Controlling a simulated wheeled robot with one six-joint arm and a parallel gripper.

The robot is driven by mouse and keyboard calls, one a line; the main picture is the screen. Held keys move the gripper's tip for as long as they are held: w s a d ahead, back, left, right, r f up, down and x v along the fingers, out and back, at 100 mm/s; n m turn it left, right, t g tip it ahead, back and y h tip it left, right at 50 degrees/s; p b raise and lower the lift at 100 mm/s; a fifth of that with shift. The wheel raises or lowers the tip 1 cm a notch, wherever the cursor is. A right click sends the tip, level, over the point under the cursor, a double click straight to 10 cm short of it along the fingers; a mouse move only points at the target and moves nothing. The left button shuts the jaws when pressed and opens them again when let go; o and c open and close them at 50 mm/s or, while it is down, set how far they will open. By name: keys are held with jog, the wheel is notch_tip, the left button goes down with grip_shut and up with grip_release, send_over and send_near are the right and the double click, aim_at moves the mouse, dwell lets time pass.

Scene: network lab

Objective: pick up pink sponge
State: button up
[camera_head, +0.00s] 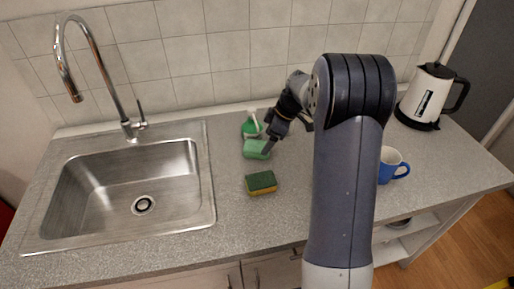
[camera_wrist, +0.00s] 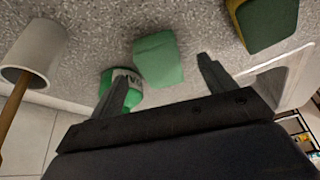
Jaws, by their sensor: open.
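No pink sponge shows in either view. A light green sponge-like block (camera_head: 256,149) lies on the grey counter right of the sink, near the wall. A yellow sponge with a dark green top (camera_head: 261,183) lies in front of it. My gripper (camera_head: 268,146) is over the right side of the green block. In the wrist view, my gripper (camera_wrist: 158,76) is open with nothing held. The green block (camera_wrist: 158,60) appears between and beyond the fingertips; I cannot tell if they touch it. The yellow and green sponge (camera_wrist: 265,22) is at the upper right.
A green and white bottle (camera_head: 250,127) stands behind the block, close to the left finger in the wrist view (camera_wrist: 121,90). A white cylinder (camera_wrist: 36,52) with a wooden stick is at left. The sink (camera_head: 130,190), blue mug (camera_head: 390,165) and kettle (camera_head: 430,95) stand apart.

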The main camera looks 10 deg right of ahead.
aim_at(262, 146)
jog(key=shift+p+x, duration=0.35)
jog(key=shift+x, duration=1.45)
jog(key=shift+w, duration=0.1)
jog(key=c, duration=1.1)
jog(key=shift+r, duration=0.15)
jog(key=shift+r+b, duration=0.35)
jog(key=shift+r, duration=0.25)
notch_tip(262, 146, up, 2)
jog(key=shift+d+r+b, duration=0.1)
jog(key=shift+d+b, duration=0.05)
jog(key=shift+b, duration=0.25)
jog(key=s+d+b, duration=0.1)
jog(key=s+d, duration=0.1)
jog(key=d, duration=0.3)
jog(key=s+d+b, duration=0.1)
jog(key=s+d, duration=0.1)
jog(key=d, duration=0.4)
jog(key=s+d+b, duration=0.1)
jog(key=s+d, duration=0.2)
jog(key=d, duration=0.2)
jog(key=shift+d, duration=0.15)
